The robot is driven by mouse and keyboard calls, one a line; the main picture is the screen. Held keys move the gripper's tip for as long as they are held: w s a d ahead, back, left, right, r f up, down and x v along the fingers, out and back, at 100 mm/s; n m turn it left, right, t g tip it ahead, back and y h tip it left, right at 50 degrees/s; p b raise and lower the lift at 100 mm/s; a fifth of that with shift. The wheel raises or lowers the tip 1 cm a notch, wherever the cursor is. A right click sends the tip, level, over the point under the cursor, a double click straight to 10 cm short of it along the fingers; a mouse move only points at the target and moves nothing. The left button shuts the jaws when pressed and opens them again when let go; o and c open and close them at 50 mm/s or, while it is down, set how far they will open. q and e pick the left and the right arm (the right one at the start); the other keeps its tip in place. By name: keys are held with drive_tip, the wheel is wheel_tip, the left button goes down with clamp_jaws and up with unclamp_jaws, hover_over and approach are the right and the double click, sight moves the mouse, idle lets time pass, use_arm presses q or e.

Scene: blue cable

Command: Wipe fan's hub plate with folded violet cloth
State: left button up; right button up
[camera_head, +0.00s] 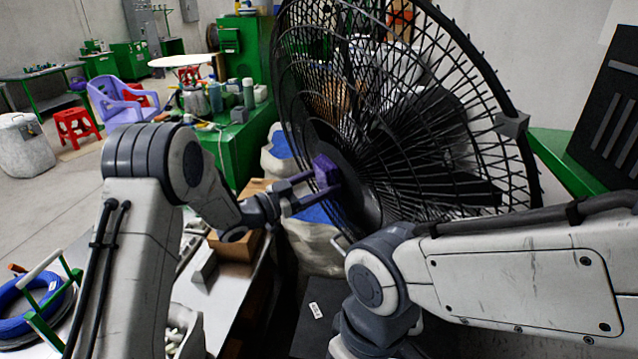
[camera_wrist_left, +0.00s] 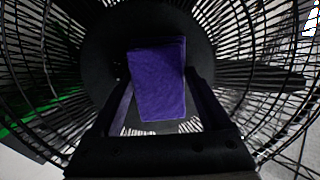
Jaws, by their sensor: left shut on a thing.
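The folded violet cloth (camera_head: 326,170) is in my left gripper (camera_head: 314,183), whose jaws are shut on it. In the left wrist view the cloth (camera_wrist_left: 157,80) sits between the two fingers (camera_wrist_left: 157,105) and in front of the dark round hub plate (camera_wrist_left: 100,45). In the head view the cloth overlaps the hub plate (camera_head: 352,190) of the large black fan (camera_head: 400,110); I cannot tell whether it touches. The fan's wire cage surrounds the plate. My right arm crosses the lower right, and its gripper is out of the picture.
A white table (camera_head: 190,310) stands at the lower left with a cardboard box (camera_head: 237,246) on it. A blue cable coil (camera_head: 30,305) lies at the far left. A green cabinet (camera_head: 240,140) with bottles stands behind my left arm. A black panel (camera_head: 610,120) is at right.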

sight(342, 182)
use_arm(q)
drive_tip(key=shift+s+d+r+b, duration=0.1)
drive_tip(key=shift+s+d+b, duration=0.25)
drive_tip(key=shift+s+d, duration=0.5)
drive_tip(key=shift+s+d+f+b, duration=0.1)
drive_tip(key=shift+s+d+b, duration=0.3)
drive_tip(key=shift+s, duration=0.8)
drive_tip(key=shift+s+d+r+b, duration=0.1)
drive_tip(key=shift+s+d+b, duration=0.15)
drive_tip(key=shift+s+d, duration=0.65)
drive_tip(key=shift+s+a, duration=0.15)
drive_tip(key=shift+s, duration=0.05)
drive_tip(key=shift+w+a, duration=0.25)
drive_tip(key=shift+w, duration=0.1)
drive_tip(key=shift+w+a+b, duration=0.2)
drive_tip(key=shift+w+a, duration=0.25)
drive_tip(key=shift+w, duration=0.25)
drive_tip(key=shift+w+a+b, duration=0.2)
drive_tip(key=shift+w+a, duration=0.2)
drive_tip(key=shift+w, duration=0.25)
drive_tip(key=shift+w+a, duration=0.45)
drive_tip(key=shift+w, duration=0.35)
drive_tip(key=shift+w+a, duration=0.4)
drive_tip(key=shift+w, duration=0.35)
drive_tip(key=shift+a, duration=0.1)
